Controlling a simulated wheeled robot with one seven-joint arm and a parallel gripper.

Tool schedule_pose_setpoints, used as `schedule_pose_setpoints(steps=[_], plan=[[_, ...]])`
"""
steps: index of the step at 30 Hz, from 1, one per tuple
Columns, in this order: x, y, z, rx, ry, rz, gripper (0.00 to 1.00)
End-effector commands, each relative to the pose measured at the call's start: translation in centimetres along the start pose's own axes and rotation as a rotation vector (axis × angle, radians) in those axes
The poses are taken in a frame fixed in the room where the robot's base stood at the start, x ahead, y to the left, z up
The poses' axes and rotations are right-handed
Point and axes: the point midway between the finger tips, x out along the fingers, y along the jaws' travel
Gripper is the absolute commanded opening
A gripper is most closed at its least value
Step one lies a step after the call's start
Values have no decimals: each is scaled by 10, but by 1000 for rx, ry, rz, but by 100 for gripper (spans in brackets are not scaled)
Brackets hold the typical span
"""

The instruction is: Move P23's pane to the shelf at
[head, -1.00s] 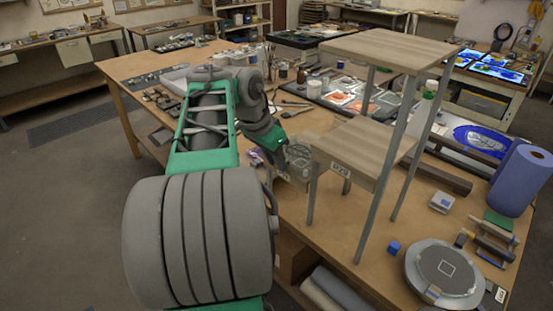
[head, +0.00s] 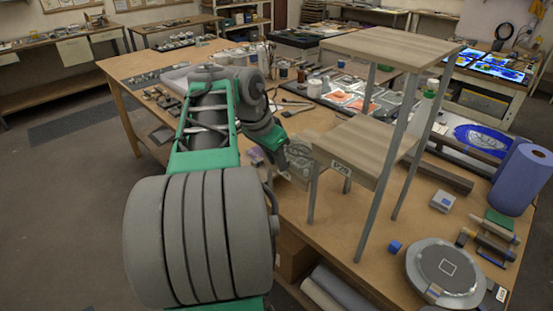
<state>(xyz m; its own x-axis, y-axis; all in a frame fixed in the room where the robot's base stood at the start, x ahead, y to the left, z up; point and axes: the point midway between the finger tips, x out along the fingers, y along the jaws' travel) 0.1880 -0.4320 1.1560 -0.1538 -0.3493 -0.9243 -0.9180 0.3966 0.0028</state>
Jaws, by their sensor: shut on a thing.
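A two-tier wooden stand with grey metal legs is on the table. Its lower shelf (head: 362,150) carries a label reading P23 (head: 341,168) on its front edge, and its upper shelf (head: 392,48) is bare. The lower shelf also looks bare. My gripper (head: 300,163) is at the left of the lower shelf, low over the table. It is shut on a pane, but its fingers and the pane are small and hard to make out here. I cannot tell whether they touch the stand.
A blue roll (head: 521,180), a round grey turntable (head: 444,272) and a small blue cube (head: 395,246) are on the table at right. Orange and white sheets (head: 357,103) lie behind the stand. The table is bare around the stand's front leg.

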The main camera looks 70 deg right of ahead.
Motion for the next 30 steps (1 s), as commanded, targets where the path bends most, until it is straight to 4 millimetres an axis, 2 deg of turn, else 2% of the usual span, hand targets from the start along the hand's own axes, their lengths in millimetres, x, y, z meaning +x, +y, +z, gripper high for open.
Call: schedule_pose_setpoints(steps=[6,7,15,24,26,30], plan=[[2,0,1,0,1,-1,0],[2,0,1,0,1,-1,25],[2,0,1,0,0,0,48],[-1,0,1,-1,0,0,48],[-9,-1,0,0,1,-1,48],[-39,-1,-1,0,1,-3,48]])
